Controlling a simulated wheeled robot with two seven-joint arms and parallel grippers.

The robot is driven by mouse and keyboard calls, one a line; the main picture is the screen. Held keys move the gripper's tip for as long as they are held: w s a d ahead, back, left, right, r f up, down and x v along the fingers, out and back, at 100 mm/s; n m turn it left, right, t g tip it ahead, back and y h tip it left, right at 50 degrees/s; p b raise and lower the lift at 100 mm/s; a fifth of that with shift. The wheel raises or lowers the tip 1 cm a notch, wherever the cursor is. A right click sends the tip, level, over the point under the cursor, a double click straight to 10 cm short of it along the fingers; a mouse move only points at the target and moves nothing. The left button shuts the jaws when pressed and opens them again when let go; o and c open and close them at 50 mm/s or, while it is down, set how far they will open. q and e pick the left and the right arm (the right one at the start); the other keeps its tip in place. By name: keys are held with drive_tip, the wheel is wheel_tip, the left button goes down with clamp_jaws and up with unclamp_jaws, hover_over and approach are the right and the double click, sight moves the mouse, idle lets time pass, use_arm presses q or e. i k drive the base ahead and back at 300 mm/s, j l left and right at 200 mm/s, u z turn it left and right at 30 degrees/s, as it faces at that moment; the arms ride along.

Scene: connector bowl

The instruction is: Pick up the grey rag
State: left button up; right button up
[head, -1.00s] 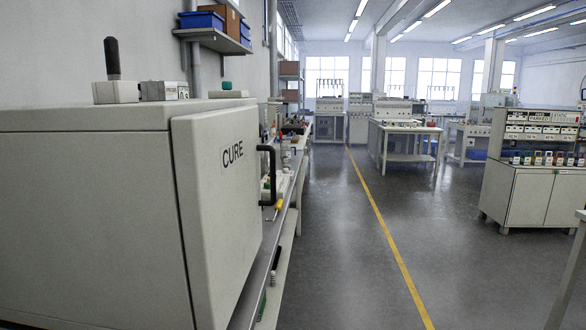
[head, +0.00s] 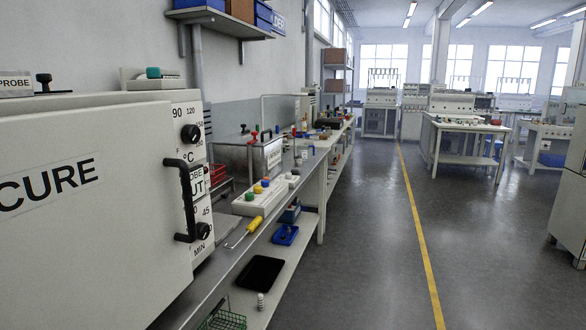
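No grey rag can be made out in the head view. Neither of my grippers shows in this view. A long workbench (head: 230,245) runs along the left wall, and a large cure oven (head: 90,215) with a black door handle stands on its near end. The oven blocks the view of the bench behind it. Small items farther along the bench are too small to tell apart.
A yellow-handled tool (head: 254,225) lies near the bench's front edge, beside a box with coloured knobs (head: 259,196). A black tray (head: 260,272), a blue bin (head: 285,235) and a green wire basket (head: 222,320) are on the lower shelf. The floor (head: 360,260) to the right is clear.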

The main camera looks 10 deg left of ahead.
sight(295, 170)
drive_tip(key=i+j+u, duration=0.15)
drive_tip(key=i, duration=0.45)
drive_tip(key=i+j+u, duration=0.1)
drive_tip(key=i, duration=0.5)
